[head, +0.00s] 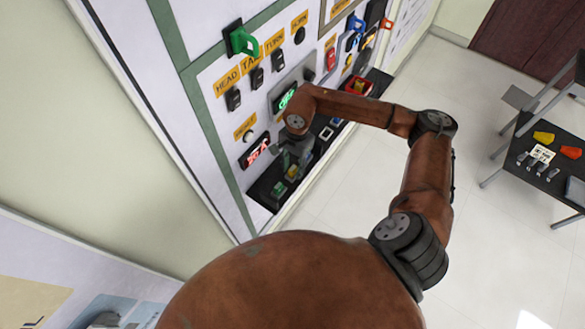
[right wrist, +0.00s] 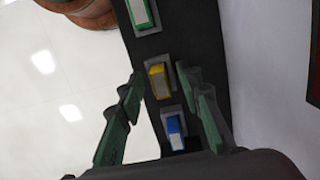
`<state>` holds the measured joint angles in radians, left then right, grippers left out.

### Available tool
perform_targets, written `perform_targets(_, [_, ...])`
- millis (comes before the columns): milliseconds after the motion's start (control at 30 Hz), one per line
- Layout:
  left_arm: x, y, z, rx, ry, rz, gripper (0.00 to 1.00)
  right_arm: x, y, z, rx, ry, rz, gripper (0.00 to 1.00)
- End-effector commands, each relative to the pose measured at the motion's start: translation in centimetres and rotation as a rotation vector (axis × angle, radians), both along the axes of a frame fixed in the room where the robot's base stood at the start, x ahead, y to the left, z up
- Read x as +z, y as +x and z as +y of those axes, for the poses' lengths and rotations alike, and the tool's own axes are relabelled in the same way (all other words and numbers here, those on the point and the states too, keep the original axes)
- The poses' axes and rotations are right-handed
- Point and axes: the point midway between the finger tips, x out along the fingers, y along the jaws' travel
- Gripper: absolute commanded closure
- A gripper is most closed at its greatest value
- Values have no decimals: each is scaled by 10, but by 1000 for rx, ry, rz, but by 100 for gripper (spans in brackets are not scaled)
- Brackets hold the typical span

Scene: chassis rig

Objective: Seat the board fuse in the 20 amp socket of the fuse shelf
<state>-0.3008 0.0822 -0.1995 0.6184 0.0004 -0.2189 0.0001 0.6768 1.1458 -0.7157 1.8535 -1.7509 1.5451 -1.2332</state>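The dark fuse shelf (head: 262,192) runs along the foot of the wall panel. In the right wrist view the shelf (right wrist: 196,30) carries a green block (right wrist: 142,14), a yellow block (right wrist: 157,78) and a blue block (right wrist: 174,130), each in a grey frame. I cannot tell which is the board fuse, and no amp marking is readable. My right gripper (head: 292,158) is at the shelf, partly hidden by its own arm. In its wrist view the right gripper (right wrist: 158,79) is open, its fingers apart on both sides of the row. Nothing is visibly gripped. My left gripper is out of view.
The panel above the shelf holds labelled switches (head: 256,78), a green lever (head: 242,41), a red lit display (head: 257,151) and a green lit display (head: 285,99). A dark table (head: 525,180) with small yellow and orange pieces stands at right. Floor between is clear.

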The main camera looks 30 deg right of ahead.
Motion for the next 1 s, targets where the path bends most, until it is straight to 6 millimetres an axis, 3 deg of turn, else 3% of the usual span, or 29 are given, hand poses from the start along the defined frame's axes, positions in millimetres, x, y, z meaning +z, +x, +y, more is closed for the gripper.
perform_targets(500, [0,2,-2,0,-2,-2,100,95,6,-11,0,-1,-5,67])
perform_targets(700, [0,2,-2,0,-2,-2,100,112,6,-13,0,-1,-3,67])
perform_targets(1000, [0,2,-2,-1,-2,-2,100,114,6,-13,0,-1,-1,67])
